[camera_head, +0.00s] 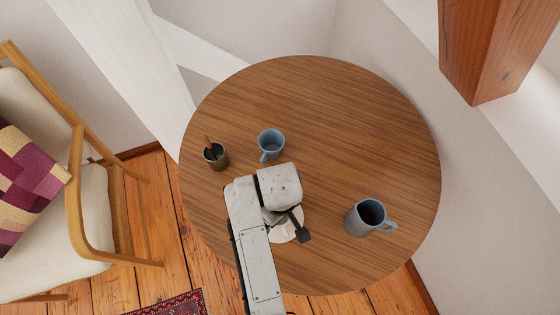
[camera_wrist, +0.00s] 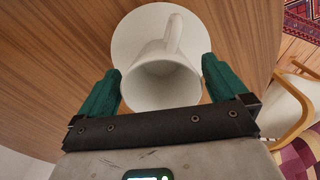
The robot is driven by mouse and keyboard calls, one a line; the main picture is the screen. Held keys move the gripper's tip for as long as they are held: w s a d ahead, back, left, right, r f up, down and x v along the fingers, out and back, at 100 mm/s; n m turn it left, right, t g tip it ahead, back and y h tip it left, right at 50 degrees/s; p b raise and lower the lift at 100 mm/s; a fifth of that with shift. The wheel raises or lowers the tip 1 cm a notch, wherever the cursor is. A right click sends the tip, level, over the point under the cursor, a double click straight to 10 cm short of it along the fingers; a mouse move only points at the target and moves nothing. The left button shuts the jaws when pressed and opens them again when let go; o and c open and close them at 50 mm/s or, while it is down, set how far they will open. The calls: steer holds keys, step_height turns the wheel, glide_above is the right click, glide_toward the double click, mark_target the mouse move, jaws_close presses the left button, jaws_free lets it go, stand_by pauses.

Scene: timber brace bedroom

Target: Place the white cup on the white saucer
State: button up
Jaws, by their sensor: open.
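The white cup (camera_wrist: 163,82) is between the green fingers of my gripper (camera_wrist: 160,78) in the wrist view, its mouth facing the camera and its handle pointing up the picture. The fingers stand apart with gaps on both sides of the cup, so my gripper is open. The white saucer (camera_wrist: 132,40) shows around and behind the cup, which appears to be over or on it; contact between their bases is hidden. In the head view my gripper (camera_head: 284,222) is above the saucer (camera_head: 283,234), hiding most of it and the cup.
The round wooden table (camera_head: 330,120) also holds a blue cup (camera_head: 271,143), a dark pot with a spoon (camera_head: 216,157) and a grey-blue mug (camera_head: 365,219). A cushioned chair (camera_head: 85,220) stands to the left, and a timber post (camera_head: 490,50) is upper right.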

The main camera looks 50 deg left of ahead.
step_height(320, 180, up, 9)
stand_by(0.3)
steer(key=w+d+f+m, duration=0.2)
steer(key=d+m, duration=0.3)
steer(key=d, duration=0.7)
steer(key=w+d+f+m, duration=0.2)
steer(key=w+d+m, duration=0.15)
steer(key=d, duration=0.95)
steer(key=s+d+m, duration=0.5)
steer(key=s+d, duration=0.1)
steer(key=d, duration=0.3)
steer(key=s+d+m+t, duration=0.1)
steer(key=s+d+m, duration=0.4)
steer(key=d, duration=0.4)
steer(key=shift+s+d+r, duration=0.15)
steer(key=shift+s+d, duration=0.1)
steer(key=shift+s, duration=0.2)
